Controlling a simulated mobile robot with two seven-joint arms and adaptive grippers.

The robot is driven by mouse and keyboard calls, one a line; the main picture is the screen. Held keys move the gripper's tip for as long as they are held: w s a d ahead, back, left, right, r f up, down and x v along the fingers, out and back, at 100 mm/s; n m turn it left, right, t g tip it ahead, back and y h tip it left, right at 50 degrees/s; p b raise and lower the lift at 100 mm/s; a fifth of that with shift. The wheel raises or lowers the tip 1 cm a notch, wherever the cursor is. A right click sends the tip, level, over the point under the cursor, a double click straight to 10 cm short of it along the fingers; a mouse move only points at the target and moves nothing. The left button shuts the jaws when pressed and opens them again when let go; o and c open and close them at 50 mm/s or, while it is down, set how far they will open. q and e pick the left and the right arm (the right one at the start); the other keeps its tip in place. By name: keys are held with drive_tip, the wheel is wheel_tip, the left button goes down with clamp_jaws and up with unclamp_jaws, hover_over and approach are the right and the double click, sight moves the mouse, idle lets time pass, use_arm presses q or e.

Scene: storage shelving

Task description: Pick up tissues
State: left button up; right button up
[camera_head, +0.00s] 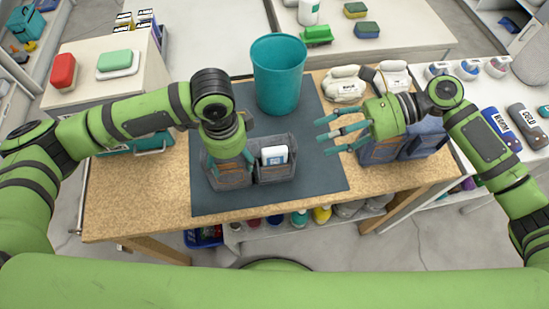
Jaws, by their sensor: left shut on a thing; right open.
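A small white packet with a blue marking (274,155), which may be the tissues, stands in the right compartment of a grey two-part caddy (275,174) on the dark mat. My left gripper (229,162) points down into the left compartment, beside the packet and apart from it. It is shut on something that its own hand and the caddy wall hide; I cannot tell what. My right gripper (328,136) is open and empty, above the mat's right side, with its fingers pointing left.
A tall teal bin (278,75) stands behind the caddy. White bags (344,86) and a blue-grey caddy (424,138) are near my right arm. A teal case (152,142) lies under my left arm. The mat's front (300,195) and the table's left front are clear.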

sight(277, 154)
drive_tip(key=x, duration=1.1)
drive_tip(key=shift+s+a, duration=0.25)
drive_tip(key=c, duration=1)
